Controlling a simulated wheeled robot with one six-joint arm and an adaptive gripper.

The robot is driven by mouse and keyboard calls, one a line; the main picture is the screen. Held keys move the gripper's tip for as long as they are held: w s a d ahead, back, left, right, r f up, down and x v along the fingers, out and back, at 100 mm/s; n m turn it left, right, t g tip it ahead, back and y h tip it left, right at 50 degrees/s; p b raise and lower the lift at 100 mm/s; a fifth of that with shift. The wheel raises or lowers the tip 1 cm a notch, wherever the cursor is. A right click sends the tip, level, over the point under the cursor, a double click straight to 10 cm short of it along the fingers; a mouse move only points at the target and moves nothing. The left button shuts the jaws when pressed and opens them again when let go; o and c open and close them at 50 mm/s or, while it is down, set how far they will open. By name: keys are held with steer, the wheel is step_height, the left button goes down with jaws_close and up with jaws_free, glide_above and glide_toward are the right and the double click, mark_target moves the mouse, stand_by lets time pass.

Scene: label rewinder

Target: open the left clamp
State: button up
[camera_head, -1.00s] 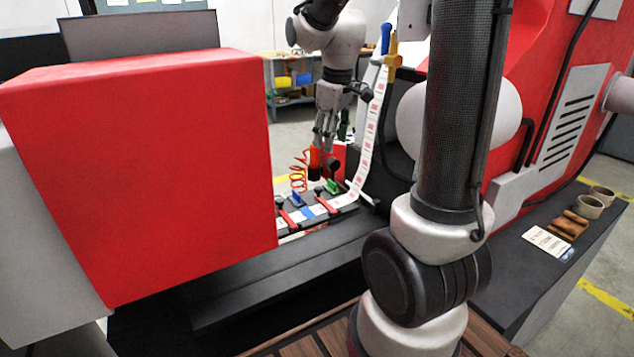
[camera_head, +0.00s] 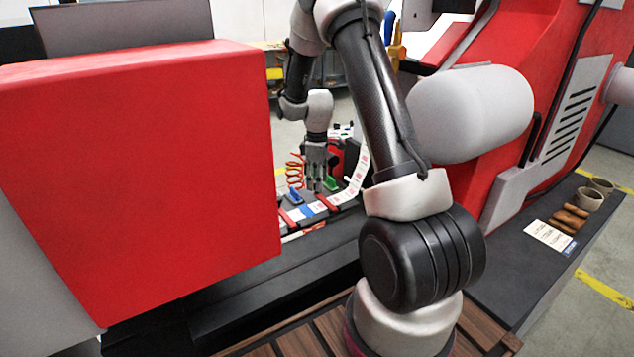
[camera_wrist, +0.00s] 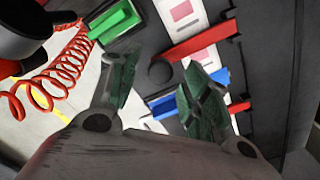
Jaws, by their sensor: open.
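The left clamp is a red bar (camera_head: 287,218) at the left end of the label strip in the head view. In the wrist view its red end (camera_wrist: 238,107) shows beyond the right finger, which hides part of it. The right clamp, a second red bar (camera_head: 326,203), lies across the strip and shows whole in the wrist view (camera_wrist: 200,40). My gripper (camera_head: 315,187) hangs fingers down above the clamp area. In the wrist view its fingers (camera_wrist: 165,78) are apart and empty, with a dark round knob and a blue block (camera_wrist: 163,105) seen between them.
A red coiled hose (camera_wrist: 68,62) hangs close to the left finger. A green block (camera_wrist: 115,20) sits beyond it. The white label strip (camera_head: 357,180) curves up at the right. A large red housing (camera_head: 140,170) stands left of the clamps.

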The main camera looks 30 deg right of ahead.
steer(key=shift+f, duration=0.5)
jaws_close()
